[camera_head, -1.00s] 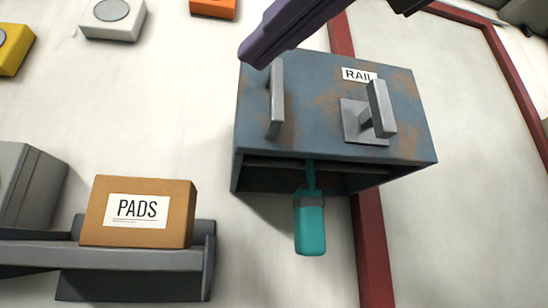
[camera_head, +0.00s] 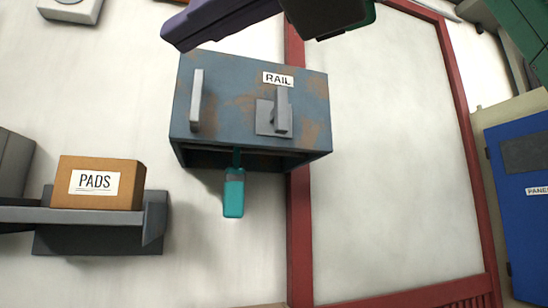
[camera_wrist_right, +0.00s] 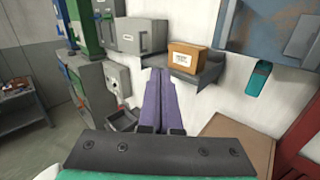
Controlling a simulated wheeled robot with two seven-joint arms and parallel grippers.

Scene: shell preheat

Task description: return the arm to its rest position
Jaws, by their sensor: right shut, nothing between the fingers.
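My right gripper (camera_head: 180,36) crosses the top of the head view with purple fingers, in front of the wall above the box. In the right wrist view its purple fingers (camera_wrist_right: 163,104) lie together with nothing between them. The grey-blue, rust-marked box labelled RAIL (camera_head: 235,95) hangs on the wall just below the gripper in the head view. It has a vertical bar handle (camera_head: 196,100) and a grey lever (camera_head: 283,110) on its front. A teal-handled item (camera_head: 234,195) hangs from its open underside. My left gripper is not in view.
A cardboard PADS box (camera_head: 100,183) sits on a grey wall shelf (camera_head: 100,215) at lower left. A red frame (camera_head: 299,230) runs down the wall beside the RAIL box. A blue panel (camera_head: 525,200) stands at the right. A workbench (camera_wrist_right: 20,125) shows at left in the wrist view.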

